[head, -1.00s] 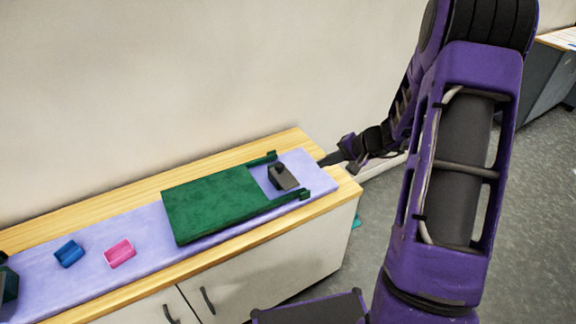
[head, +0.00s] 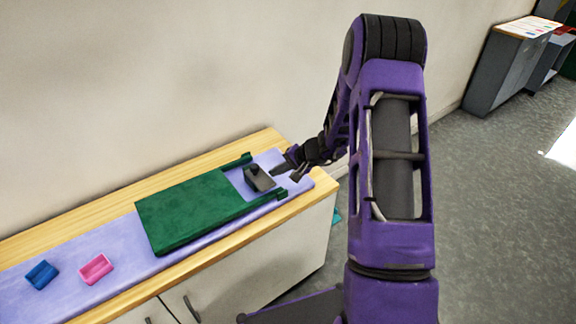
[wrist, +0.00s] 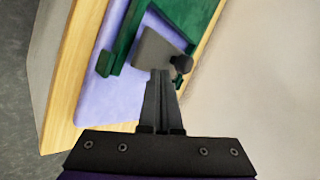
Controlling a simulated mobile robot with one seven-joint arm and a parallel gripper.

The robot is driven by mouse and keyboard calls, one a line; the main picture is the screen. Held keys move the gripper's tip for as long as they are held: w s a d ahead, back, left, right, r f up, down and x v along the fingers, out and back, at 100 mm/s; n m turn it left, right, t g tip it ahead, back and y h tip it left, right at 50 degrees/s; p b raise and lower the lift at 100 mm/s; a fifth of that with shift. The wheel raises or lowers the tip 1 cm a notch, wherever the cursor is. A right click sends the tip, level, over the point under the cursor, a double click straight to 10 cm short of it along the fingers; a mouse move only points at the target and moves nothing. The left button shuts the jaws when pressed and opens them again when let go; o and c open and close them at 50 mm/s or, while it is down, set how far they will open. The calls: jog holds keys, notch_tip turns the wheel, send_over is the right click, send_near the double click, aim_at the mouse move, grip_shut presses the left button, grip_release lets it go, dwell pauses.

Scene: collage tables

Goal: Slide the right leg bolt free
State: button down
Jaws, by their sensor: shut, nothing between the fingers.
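A green panel (head: 190,210) lies flat on a lavender mat, with two arms reaching right: a far arm (head: 238,160) and a near arm (head: 282,194). Between the arms sits a grey block (head: 262,180) with a dark knob (head: 250,171). In the wrist view the grey block (wrist: 153,48) is just beyond my fingertips and the knob (wrist: 182,64) is to their right. My gripper (head: 278,170) is shut and empty, at the block's right end; I cannot tell whether it touches. No part is clearly recognisable as the right leg bolt.
The lavender mat (head: 110,245) runs along a wooden counter (head: 262,142) against a pale wall. A blue piece (head: 42,274) and a pink piece (head: 96,269) lie left of the panel. Floor is open to the right.

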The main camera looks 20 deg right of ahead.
aim_at(261, 171)
jog(key=shift+w+a, duration=1.25)
jog(key=w, duration=0.2)
jog(key=w+a, duration=0.1)
jog(key=w, duration=0.1)
jog(key=shift+a+b, duration=0.1)
jog(key=shift+b, duration=0.25)
